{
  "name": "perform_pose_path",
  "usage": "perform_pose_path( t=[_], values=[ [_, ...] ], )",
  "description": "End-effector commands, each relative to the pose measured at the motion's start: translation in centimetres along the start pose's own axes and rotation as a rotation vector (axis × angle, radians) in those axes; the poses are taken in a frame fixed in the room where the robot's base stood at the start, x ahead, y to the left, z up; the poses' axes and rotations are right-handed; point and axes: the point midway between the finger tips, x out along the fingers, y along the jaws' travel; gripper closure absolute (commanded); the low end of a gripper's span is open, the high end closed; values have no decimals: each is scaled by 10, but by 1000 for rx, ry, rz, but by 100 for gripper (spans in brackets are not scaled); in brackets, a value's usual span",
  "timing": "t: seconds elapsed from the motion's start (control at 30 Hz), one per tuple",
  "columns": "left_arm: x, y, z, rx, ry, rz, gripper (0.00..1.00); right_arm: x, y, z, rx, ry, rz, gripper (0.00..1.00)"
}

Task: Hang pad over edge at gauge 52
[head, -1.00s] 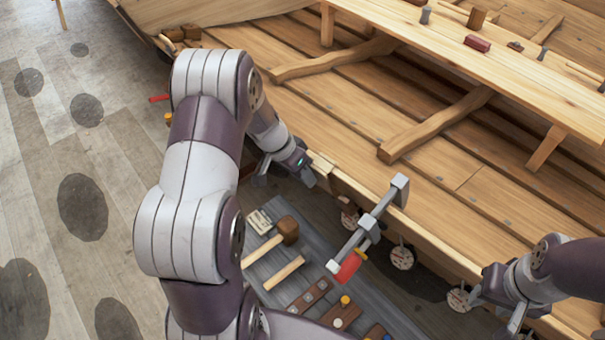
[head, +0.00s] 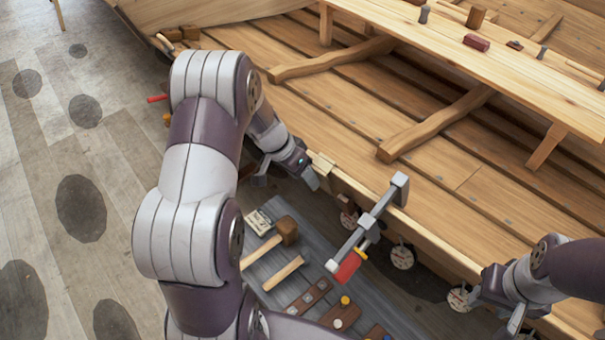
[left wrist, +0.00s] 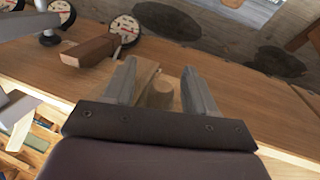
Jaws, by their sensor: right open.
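A small tan piece that looks like the pad (head: 321,164) sits on the hull's upper edge, just right of my left gripper. My left gripper (head: 287,182) is at that edge with its fingers apart. In the left wrist view a tan block (left wrist: 142,82) shows between and beyond the spread fingers; I cannot tell whether they touch it. Round dial gauges (head: 403,257) hang along the hull's outer side, and one shows in the left wrist view (left wrist: 124,29). Their numbers are too small to read. My right gripper (head: 496,308) is open near the lower right gauge (head: 460,298).
A grey bench (head: 262,285) below holds a mallet (head: 286,231) and several tools. A plank (head: 500,70) with small items crosses the hull. Floor at left is open.

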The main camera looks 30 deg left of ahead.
Motion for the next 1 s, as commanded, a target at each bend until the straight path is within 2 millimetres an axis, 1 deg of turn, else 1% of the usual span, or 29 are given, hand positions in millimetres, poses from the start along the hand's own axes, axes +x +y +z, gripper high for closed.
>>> perform_pose_path(
  t=[0.07,0.17,0.27,0.4,0.5,0.6,0.73,1.0],
  values=[
    [-1,0,0,0,0,0,44,0,0,0,0,0,0,57],
    [-13,-1,-1,0,5,-3,44,2,0,0,0,0,0,57],
    [-37,-1,0,0,5,-4,44,6,0,1,0,0,0,57],
    [-76,-2,0,0,5,-5,44,10,0,1,0,0,0,57],
    [-100,-1,0,0,3,-4,44,13,0,2,0,0,0,57],
    [-117,0,0,0,1,-1,44,11,0,1,0,0,0,57],
    [-126,0,0,0,0,-1,44,11,0,1,0,0,0,57],
    [-127,0,0,0,0,0,44,11,0,1,0,0,0,57]
  ],
)
